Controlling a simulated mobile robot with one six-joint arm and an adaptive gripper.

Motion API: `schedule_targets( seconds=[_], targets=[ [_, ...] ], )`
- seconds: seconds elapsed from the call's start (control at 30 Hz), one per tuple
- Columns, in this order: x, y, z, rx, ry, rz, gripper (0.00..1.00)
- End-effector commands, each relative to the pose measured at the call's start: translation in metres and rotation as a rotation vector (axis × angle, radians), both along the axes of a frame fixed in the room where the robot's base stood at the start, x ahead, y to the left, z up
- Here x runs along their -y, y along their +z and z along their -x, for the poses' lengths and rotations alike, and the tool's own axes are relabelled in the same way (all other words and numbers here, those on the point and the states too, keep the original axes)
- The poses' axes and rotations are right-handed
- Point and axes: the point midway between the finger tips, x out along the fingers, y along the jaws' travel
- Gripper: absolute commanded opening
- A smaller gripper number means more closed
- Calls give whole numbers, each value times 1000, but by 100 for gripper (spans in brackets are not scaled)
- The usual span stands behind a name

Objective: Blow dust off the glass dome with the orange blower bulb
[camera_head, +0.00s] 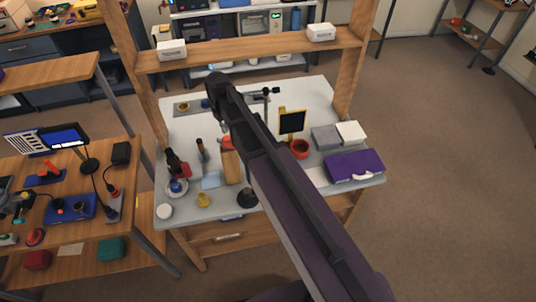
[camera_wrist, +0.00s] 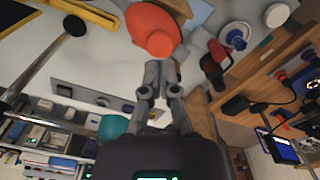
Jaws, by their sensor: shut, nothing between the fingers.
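The orange blower bulb (camera_wrist: 153,28) lies on the white bench top just beyond my fingertips in the wrist view. In the head view a small orange part (camera_head: 228,141) shows beside my arm, which hides the rest. My gripper (camera_wrist: 161,70) is shut and empty, its fingertips close to the bulb; I cannot tell whether they touch it. A white round dish with a blue centre (camera_head: 177,187) stands at the bench's left side and also shows in the wrist view (camera_wrist: 237,37). I cannot make out for sure whether it holds the glass dome.
A dark red bottle-like object (camera_head: 173,160) stands behind the dish. A red pot (camera_head: 300,149), a black panel (camera_head: 291,121) and a purple case (camera_head: 354,166) are right of my arm. A wooden shelf beam (camera_head: 250,47) spans the bench's back.

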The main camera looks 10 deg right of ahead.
Motion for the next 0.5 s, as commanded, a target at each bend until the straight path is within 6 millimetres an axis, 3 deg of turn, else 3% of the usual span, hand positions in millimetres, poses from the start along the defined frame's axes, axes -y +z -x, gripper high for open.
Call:
schedule_targets(
  seconds=[0.5],
  targets=[
    [0,40,0,0,0,0,0]
  ],
)
